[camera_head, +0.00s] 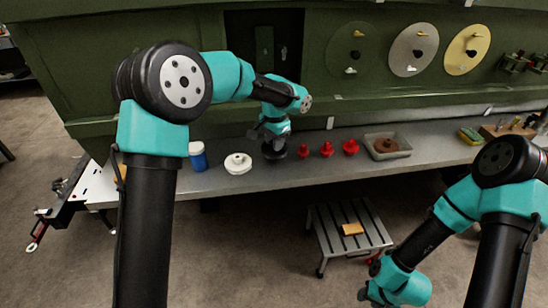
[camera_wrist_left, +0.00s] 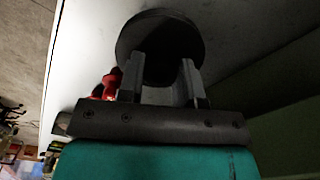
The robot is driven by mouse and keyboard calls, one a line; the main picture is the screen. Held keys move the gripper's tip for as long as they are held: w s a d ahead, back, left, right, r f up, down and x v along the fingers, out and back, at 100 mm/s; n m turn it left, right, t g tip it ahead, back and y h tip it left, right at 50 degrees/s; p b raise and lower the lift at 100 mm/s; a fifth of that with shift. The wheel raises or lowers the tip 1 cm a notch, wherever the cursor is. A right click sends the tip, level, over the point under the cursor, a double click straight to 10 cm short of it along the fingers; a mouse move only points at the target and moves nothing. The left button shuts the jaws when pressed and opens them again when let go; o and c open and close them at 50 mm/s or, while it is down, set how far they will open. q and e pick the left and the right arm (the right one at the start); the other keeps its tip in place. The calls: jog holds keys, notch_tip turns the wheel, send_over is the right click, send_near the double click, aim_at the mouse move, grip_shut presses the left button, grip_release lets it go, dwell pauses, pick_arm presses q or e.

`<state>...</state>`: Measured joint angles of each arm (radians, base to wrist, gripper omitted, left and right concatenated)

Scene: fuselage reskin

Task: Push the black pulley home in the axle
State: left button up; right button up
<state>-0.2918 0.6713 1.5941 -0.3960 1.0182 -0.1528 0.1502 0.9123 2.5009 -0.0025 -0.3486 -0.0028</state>
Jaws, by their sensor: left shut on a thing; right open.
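The black pulley (camera_head: 274,151) is low at the bench top in the head view, under my left gripper (camera_head: 272,133). In the left wrist view it is a dark round disc (camera_wrist_left: 150,25) at the far end of the fingers. My left gripper (camera_wrist_left: 163,75) is shut on it, with a finger on either side of its narrower part. I cannot make out the axle; whether the pulley is on it or touches the bench is hidden. My right gripper (camera_head: 364,293) is low over the floor at bottom right, open and away from the bench.
On the grey bench (camera_head: 215,180) stand a blue jar (camera_head: 198,158) and white flanged part (camera_head: 238,163) left of the pulley. Several red parts (camera_head: 327,149) and a grey tray (camera_head: 387,147) are to its right. The green fuselage wall (camera_head: 180,35) rises behind. A step stool (camera_head: 348,232) stands below.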

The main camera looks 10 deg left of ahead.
pick_arm(q)
jog(key=shift+r, duration=0.2)
dwell(0.3)
notch_tip(320, 180, up, 3)
jog(key=shift+f, duration=0.1)
dwell(0.4)
